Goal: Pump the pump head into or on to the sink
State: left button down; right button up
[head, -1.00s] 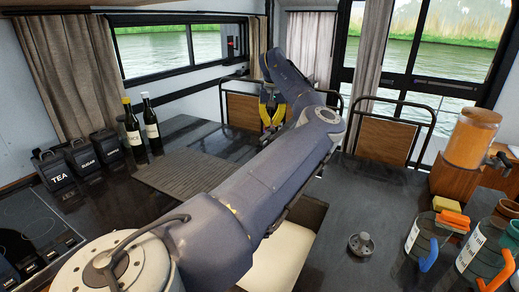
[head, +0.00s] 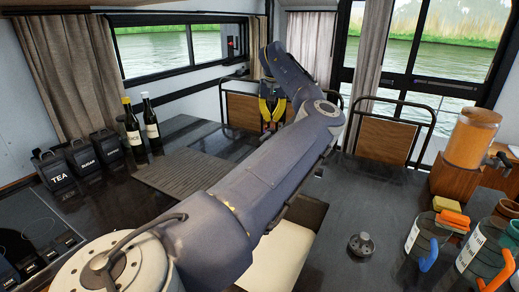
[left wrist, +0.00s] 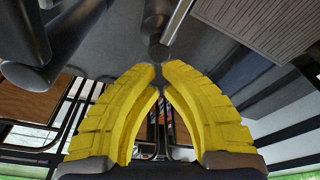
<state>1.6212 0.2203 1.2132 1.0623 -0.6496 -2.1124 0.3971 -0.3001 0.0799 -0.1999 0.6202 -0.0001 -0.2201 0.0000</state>
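My left gripper (head: 272,108) points down at the far side of the counter, its two yellow fingers showing past my arm. In the left wrist view its fingertips (left wrist: 160,70) nearly meet, with a thin gap and nothing visible between them. My left arm covers the middle of the counter, and no sink basin shows clearly. My right gripper is not in view.
A ribbed draining area (head: 188,174) lies left of my arm, with two bottles (head: 151,122) and black canisters (head: 55,172) behind it. A small metal piece (head: 361,244) stands on the right counter. Bottles (head: 424,240) and a dispenser (head: 470,140) crowd the right edge.

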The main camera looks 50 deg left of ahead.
pick_arm(q)
jog(key=shift+r, duration=2.45)
